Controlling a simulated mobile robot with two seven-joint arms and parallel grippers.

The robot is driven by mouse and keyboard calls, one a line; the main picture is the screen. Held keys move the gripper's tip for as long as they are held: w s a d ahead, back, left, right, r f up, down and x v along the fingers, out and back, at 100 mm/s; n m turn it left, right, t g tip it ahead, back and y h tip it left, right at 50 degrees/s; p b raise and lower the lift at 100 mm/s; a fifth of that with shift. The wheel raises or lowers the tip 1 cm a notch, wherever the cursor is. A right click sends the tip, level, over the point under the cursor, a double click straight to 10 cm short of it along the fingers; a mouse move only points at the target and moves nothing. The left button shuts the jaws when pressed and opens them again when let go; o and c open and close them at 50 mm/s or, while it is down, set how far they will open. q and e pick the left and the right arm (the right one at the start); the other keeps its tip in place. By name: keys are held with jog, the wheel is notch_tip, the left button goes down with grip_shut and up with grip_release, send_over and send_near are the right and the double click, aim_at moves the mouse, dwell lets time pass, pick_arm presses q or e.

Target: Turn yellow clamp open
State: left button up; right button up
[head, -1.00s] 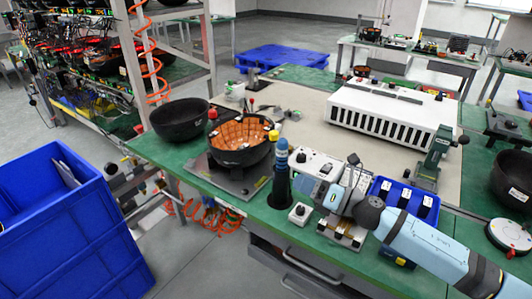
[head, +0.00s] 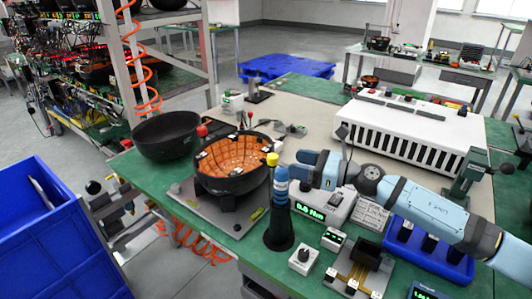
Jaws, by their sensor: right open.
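The yellow clamp's yellow knob (head: 272,159) stands at the bowl's right rim. My right gripper (head: 297,165) reaches in from the right, its fingers pointing left at the yellow knob. It is open and looks empty; a small gap seems to lie between it and the knob, though contact is hard to judge. A red knob (head: 201,131) stands at the bowl's far left side. My left gripper is out of view.
A blue-and-black driver (head: 280,190) stands upright just below my right gripper. A small display box (head: 310,206) and a switch box (head: 303,258) sit near it. A loose black bowl (head: 168,137) is at left. A white slotted unit (head: 415,128) stands behind my arm.

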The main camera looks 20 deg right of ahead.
aim_at(266, 162)
jog(key=p+x, duration=0.1)
jog(key=x, duration=0.8)
jog(key=shift+w+a, duration=0.1)
jog(key=shift+w, duration=0.05)
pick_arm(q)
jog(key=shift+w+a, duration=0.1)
